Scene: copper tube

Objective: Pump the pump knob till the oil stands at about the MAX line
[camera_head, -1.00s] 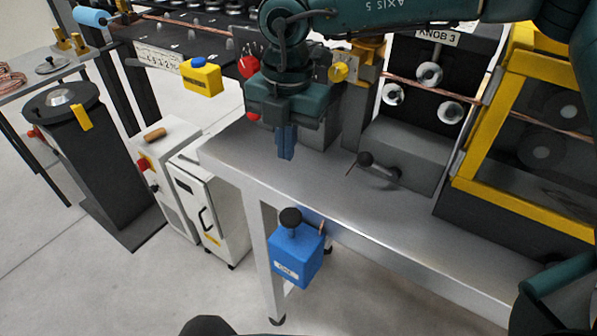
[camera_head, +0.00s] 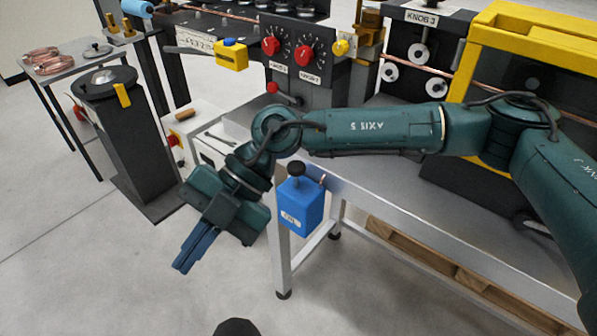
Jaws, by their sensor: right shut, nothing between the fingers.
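The blue oil pump box (camera_head: 301,204) hangs at the front left corner of the metal table, with a white label on its front. Its round black pump knob (camera_head: 297,168) sits on top. No oil level or MAX line can be made out. My right gripper (camera_head: 183,263) is shut and empty, pointing down and left over the floor. It is to the left of and lower in the picture than the pump, apart from the knob. My left gripper is not in view.
My right arm crosses above the metal table (camera_head: 350,185). A white cabinet (camera_head: 208,150) stands behind the gripper, with a dark pedestal (camera_head: 135,150) further left. Red knobs (camera_head: 304,56) are on a panel at the back. The floor at lower left is clear.

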